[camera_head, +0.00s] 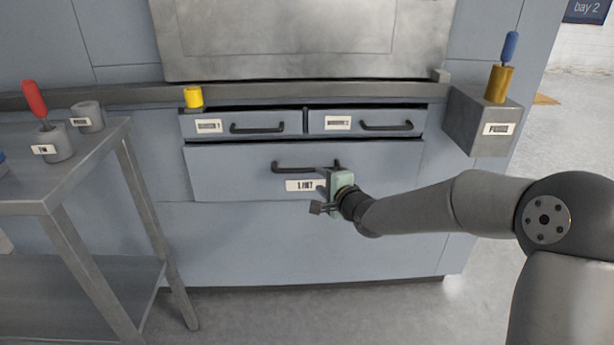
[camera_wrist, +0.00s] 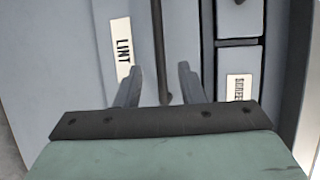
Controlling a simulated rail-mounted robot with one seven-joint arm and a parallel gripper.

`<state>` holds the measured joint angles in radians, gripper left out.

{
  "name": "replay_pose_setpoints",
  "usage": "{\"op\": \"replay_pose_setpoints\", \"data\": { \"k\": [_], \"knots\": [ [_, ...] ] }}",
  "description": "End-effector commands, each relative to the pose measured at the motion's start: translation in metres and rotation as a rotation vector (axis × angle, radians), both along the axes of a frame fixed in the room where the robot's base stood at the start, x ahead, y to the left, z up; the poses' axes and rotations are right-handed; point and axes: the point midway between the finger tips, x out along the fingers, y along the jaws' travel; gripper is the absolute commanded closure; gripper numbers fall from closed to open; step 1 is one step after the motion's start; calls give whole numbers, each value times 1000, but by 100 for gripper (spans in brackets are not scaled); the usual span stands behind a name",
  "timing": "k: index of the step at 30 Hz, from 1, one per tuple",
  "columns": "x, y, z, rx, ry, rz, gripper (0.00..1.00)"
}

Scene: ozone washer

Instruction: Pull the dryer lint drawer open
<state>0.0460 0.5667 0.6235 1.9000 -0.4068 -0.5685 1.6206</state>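The lint drawer (camera_head: 230,175) is the wide grey drawer under two smaller ones, with a white label (camera_head: 300,185) and a dark bar handle (camera_head: 290,165). Its front looks shut or nearly so. The LINT label (camera_wrist: 122,48) is beside one finger. I cannot tell the depth between fingertips and handle.
Two small labelled drawers (camera_head: 240,124) (camera_head: 366,122) sit just above, with a yellow cylinder (camera_head: 193,97) on the ledge. A grey block (camera_head: 480,122) with a blue-topped tool stands at right. A metal table (camera_head: 95,150) stands at left. The floor in front is clear.

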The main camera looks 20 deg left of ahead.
Motion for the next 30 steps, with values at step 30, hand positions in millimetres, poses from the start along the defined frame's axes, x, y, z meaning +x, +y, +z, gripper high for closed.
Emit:
{"op": "replay_pose_setpoints", "data": {
  "k": [30],
  "knots": [
    [64, 65, -18, -2, 1, -1, 100]
  ]
}}
